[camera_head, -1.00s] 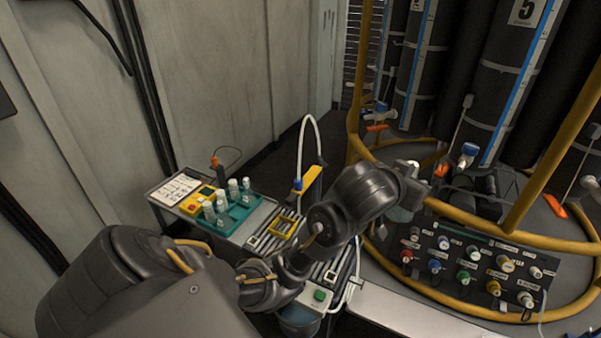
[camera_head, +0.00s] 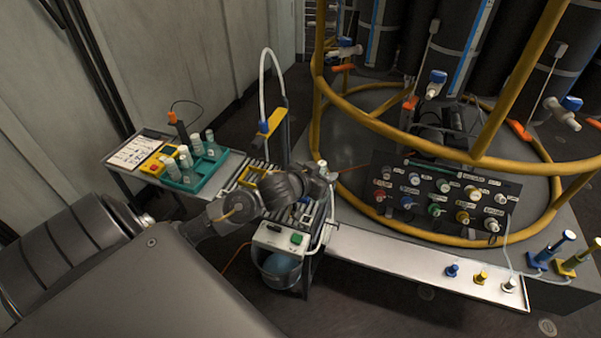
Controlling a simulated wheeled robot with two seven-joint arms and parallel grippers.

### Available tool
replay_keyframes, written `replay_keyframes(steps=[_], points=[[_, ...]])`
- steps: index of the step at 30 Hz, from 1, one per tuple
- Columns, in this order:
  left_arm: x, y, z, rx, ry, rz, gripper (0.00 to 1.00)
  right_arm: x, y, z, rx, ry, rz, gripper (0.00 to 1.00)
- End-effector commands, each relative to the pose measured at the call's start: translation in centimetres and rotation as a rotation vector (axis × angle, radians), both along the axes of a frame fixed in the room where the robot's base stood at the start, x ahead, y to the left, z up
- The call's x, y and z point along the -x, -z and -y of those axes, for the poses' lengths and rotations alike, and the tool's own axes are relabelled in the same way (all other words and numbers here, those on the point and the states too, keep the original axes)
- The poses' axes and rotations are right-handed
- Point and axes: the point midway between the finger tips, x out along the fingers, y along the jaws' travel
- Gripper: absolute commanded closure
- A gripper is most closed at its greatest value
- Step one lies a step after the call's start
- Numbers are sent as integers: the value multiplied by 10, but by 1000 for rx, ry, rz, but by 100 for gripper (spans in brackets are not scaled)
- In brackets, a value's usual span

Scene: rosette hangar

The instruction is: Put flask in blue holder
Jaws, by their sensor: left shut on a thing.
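My left arm reaches across the picture, and its gripper (camera_head: 325,176) is above the near right side of the cart. It is shut on a small flask, whose pale top (camera_head: 322,163) shows at the fingers; the rest of it is mostly hidden. A small blue holder (camera_head: 452,271) stands on the pale metal shelf at the lower right, well to the right of my gripper and apart from it. A yellow holder (camera_head: 481,279) and a white holder (camera_head: 509,286) stand beside it. My right gripper is not in view.
The cart holds a teal rack (camera_head: 203,170) with several flasks. A black panel with coloured knobs (camera_head: 437,207) stands behind the shelf. A yellow rail (camera_head: 400,232) curves around it. Blue and yellow upright tools (camera_head: 550,250) are at far right. The shelf's left part is bare.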

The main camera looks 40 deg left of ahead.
Motion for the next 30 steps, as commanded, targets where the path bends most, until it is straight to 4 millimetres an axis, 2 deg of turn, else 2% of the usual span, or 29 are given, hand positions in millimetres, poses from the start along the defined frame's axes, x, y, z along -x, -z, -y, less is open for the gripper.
replay_keyframes(steps=[5, 11, 15, 21, 30], points=[[-14, 12, -29, -6, -5, -2, 100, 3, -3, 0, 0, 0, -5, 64], [-38, 35, -76, -5, -6, -1, 100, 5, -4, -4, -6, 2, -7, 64], [-49, 65, -97, -1, -4, -4, 100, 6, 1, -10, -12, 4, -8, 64], [-59, 87, -115, -1, -2, 0, 100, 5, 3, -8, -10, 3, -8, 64], [-62, 98, -122, -1, -2, 0, 100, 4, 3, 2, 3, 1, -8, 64]])
